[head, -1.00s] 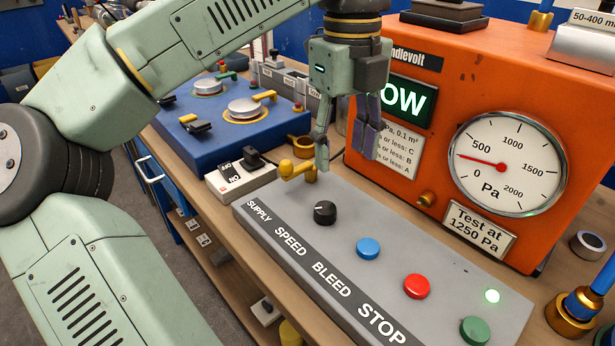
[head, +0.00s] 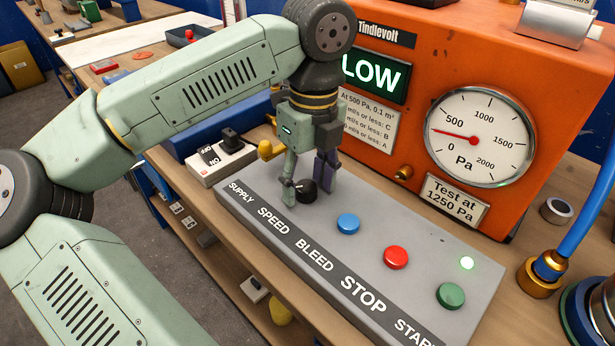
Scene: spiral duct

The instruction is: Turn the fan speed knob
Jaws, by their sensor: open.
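The fan speed knob is a small black knob (head: 307,191) on the grey control panel (head: 405,240), above the label SPEED. My gripper (head: 307,192) is open and points down, with its fingertips low on either side of the knob. Whether the fingers touch the knob cannot be told. A green display (head: 372,74) reads LOW.
Blue (head: 348,223), red (head: 396,257) and green (head: 451,295) buttons sit on the panel right of the knob. A white switch box (head: 220,160) stands left of the panel. The orange machine rises close behind my gripper.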

